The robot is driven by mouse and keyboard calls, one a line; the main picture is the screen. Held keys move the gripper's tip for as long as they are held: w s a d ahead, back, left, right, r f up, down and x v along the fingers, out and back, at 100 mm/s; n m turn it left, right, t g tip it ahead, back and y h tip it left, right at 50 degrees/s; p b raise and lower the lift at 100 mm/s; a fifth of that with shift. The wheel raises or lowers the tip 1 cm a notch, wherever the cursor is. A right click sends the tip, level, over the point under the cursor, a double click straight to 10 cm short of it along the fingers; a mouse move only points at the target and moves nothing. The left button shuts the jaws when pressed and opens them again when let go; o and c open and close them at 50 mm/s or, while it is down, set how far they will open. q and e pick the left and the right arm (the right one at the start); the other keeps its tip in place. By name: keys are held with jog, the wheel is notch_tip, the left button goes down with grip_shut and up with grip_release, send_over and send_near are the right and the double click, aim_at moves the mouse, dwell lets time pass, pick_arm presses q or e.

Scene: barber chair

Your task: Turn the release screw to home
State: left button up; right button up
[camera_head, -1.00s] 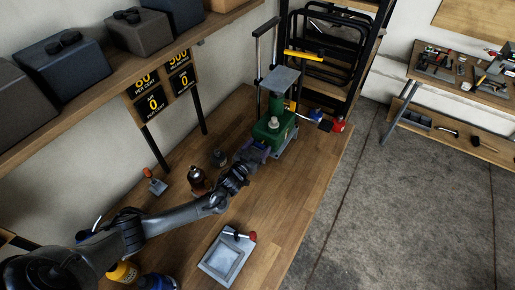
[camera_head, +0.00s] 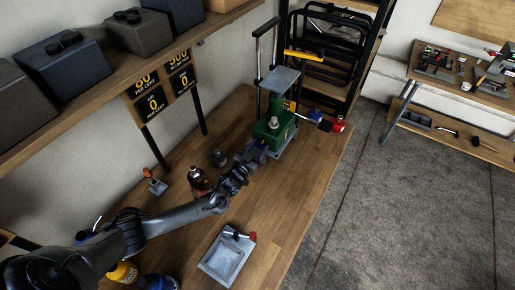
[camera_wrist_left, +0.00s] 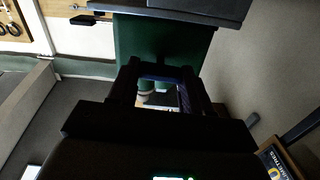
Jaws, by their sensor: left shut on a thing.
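A green jack body (camera_head: 274,127) stands on a grey base on the wooden bench, with a pale round cap on top and a grey plate above it. Its green side also shows in the left wrist view (camera_wrist_left: 150,42). My left gripper (camera_head: 257,151) reaches in from the left to the near lower side of the jack. In the left wrist view its dark fingers (camera_wrist_left: 161,88) frame a small bright gap in front of the green side. The gripper is shut on the release screw, which the fingers mostly hide; its turn angle cannot be told. My right gripper is out of view.
A brown bottle (camera_head: 198,181) and a small dark bottle (camera_head: 219,158) stand left of my left gripper. A grey tray (camera_head: 223,262) lies at the bench front. A red container (camera_head: 338,124) stands right of the jack. The bench right of my arm is mostly clear.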

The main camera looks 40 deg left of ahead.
pick_arm(q)
jog(key=m, duration=0.4)
jog(key=shift+m+p, duration=0.3)
jog(key=m, duration=0.4)
jog(key=shift+d+m, duration=0.1)
jog(key=shift+m, duration=0.2)
jog(key=m+p, duration=0.1)
jog(key=m, duration=0.3)
jog(key=shift+f, duration=0.1)
jog(key=shift+m, duration=2)
jog(key=shift+f, duration=0.1)
jog(key=o, duration=1.1)
jog(key=shift+c, duration=0.2)
